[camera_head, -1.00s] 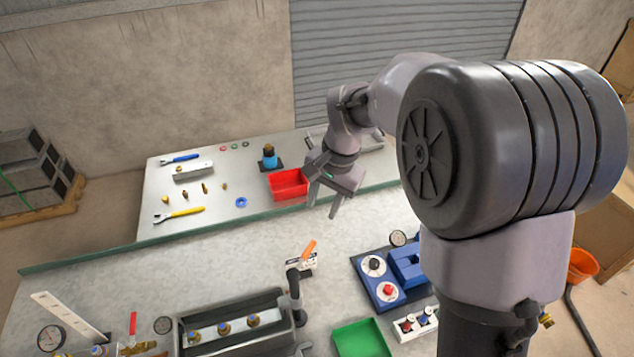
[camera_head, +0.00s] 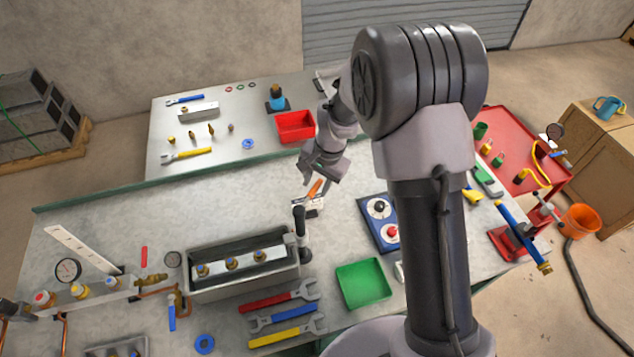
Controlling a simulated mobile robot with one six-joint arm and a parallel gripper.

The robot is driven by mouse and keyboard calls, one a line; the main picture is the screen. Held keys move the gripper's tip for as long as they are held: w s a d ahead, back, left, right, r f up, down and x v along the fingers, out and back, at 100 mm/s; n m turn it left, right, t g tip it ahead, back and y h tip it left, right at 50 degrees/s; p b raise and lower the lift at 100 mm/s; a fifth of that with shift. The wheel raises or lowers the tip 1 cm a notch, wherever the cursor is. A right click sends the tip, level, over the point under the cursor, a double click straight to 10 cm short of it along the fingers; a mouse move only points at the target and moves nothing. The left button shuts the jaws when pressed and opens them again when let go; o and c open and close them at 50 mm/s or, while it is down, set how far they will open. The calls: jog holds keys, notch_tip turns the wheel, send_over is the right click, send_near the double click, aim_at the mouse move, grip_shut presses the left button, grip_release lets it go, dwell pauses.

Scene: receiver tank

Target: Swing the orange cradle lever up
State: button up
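The orange cradle lever (camera_head: 314,189) slants up to the right from a small white base (camera_head: 309,207) on the near bench, just behind the grey trough. My gripper (camera_head: 312,183) is right above and behind the lever, fingers pointing down with a gap between them. The fingers look to be close to the lever's upper end. I cannot tell whether they touch it, and the far finger is partly hidden by the gripper body.
A grey trough (camera_head: 245,285) with brass fittings and a black upright handle (camera_head: 299,222) stand in front of the lever. A blue panel (camera_head: 378,222) is to the right, a green tray (camera_head: 363,284) nearer. A red bin (camera_head: 296,127) sits on the far bench.

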grip_shut()
dwell(1.4)
